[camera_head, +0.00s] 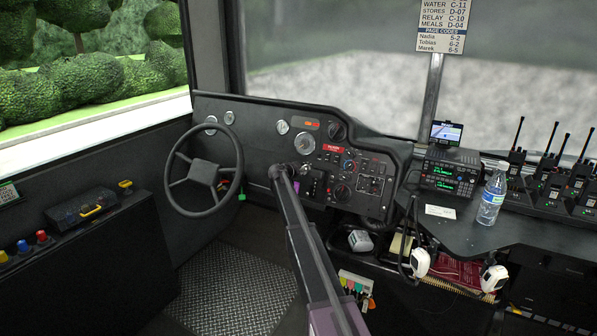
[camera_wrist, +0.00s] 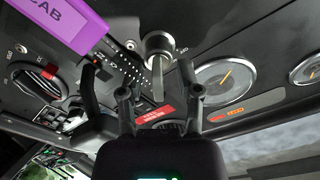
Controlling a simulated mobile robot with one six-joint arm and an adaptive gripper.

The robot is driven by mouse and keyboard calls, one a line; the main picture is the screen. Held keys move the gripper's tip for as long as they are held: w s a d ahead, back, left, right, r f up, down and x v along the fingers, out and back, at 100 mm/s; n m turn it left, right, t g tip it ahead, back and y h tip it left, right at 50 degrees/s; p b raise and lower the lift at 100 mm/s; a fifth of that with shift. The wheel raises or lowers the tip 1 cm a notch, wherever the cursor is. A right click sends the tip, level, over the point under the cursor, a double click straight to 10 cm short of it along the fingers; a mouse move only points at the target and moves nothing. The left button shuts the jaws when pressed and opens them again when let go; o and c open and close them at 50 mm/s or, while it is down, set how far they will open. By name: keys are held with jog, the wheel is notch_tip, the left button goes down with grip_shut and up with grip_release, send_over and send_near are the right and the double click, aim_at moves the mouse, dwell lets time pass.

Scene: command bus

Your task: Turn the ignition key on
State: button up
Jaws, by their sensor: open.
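The ignition switch (camera_wrist: 159,43) is a round silver lock on the dark dash panel. A flat grey key (camera_wrist: 157,76) sticks out of it, towards my gripper in the wrist view. My gripper (camera_wrist: 156,88) is open, with one dark finger on each side of the key and visible gaps; I cannot tell if either finger touches it. A purple tag marked "CAB" (camera_wrist: 62,28) shows at upper left; its attachment is out of view. In the head view my gripper (camera_head: 281,171) is at the dash right of the steering wheel, and the key is hidden there.
The steering wheel (camera_head: 204,171) stands left of my arm. The dash panel (camera_head: 345,170) has gauges, switches and knobs close around the gripper. A radio (camera_head: 450,172), a water bottle (camera_head: 491,197) and several handsets stand on the right shelf. The floor (camera_head: 235,285) is clear.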

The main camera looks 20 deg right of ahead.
jog(key=shift+s, duration=0.15)
jog(key=shift+s+r, duration=0.1)
jog(key=shift+s, duration=0.15)
jog(key=s+a, duration=0.1)
jog(key=s+a+p, duration=0.1)
jog(key=shift+a+r+n+y, duration=0.2)
jog(key=shift+a+n+y, duration=0.1)
jog(key=shift+a, duration=0.05)
jog(key=s+a+f+n+g+y, duration=0.3)
jog(key=s+a+f+n, duration=0.15)
jog(key=s, duration=1.45)
jog(key=s+a+f+n+g+y+b, duration=0.1)
jog(key=s+a+f+n+g+y, duration=0.4)
jog(key=s, duration=1.4)
jog(key=s+a+f+n+g+y, duration=0.15)
jog(key=s+a+f+n, duration=0.4)
jog(key=s, duration=1.35)
notch_tip(320, 180, up, 26)
jog(key=a+p, duration=0.1)
jog(key=p, duration=2.3)
jog(key=shift+a+r+n+p, duration=0.2)
jog(key=shift+a+n+p, duration=0.1)
jog(key=shift+a+n, duration=0.1)
jog(key=shift+o, duration=0.3)
jog(key=shift+d, duration=0.1)
